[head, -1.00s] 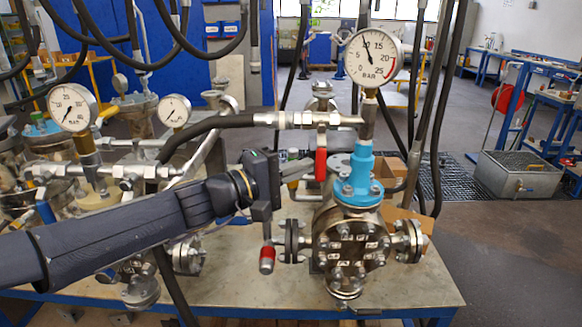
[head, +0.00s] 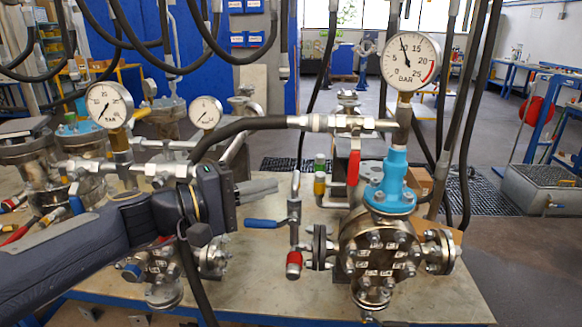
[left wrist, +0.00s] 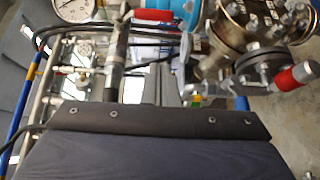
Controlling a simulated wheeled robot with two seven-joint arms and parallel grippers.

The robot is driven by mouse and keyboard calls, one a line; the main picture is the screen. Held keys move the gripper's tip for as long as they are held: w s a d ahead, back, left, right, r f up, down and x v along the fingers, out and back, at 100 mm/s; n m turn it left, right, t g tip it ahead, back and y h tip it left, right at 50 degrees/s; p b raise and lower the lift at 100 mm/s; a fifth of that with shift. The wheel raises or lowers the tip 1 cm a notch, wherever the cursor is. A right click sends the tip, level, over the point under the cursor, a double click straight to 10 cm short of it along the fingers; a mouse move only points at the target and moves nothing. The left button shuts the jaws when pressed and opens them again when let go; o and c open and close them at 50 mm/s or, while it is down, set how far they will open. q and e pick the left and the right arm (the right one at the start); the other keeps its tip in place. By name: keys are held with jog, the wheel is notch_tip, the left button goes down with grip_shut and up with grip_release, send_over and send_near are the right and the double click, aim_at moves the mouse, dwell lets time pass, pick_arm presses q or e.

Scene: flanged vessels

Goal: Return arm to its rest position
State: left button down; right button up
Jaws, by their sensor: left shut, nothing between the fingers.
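My left arm comes in from the left in the head view, and its gripper (head: 262,187) points right, shut and empty. It is above the bench, left of the nearest flanged vessel (head: 382,252) and apart from it. That vessel has a blue valve body (head: 391,180) on top and a pressure gauge (head: 410,60) above it. My right gripper is not seen.
The metal bench top (head: 262,290) carries more vessels and gauges on the left, including a small gauge (head: 205,113). A black hose (head: 240,124) runs above the gripper, and several hoses hang from above. A red lever (head: 353,167) stands right of the gripper.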

pick_arm(q)
jog(key=s+a+f+m+g+y+p, duration=0.1)
jog(key=s+a+f+y+p, duration=0.1)
jog(key=s+f, duration=0.3)
jog(key=s+a+f+m+g+y+p, duration=0.1)
jog(key=s+a+f+y, duration=0.4)
jog(key=s, duration=0.6)
jog(key=s+a+f+m+g+y+p, duration=0.2)
jog(key=s+a+f+y+p, duration=0.1)
jog(key=s+f, duration=0.3)
jog(key=shift+s+a+f+m+y+p, duration=0.15)
jog(key=shift+s+a+m+y+p, duration=0.4)
jog(key=shift+s, duration=0.7)
jog(key=shift+a, duration=0.15)
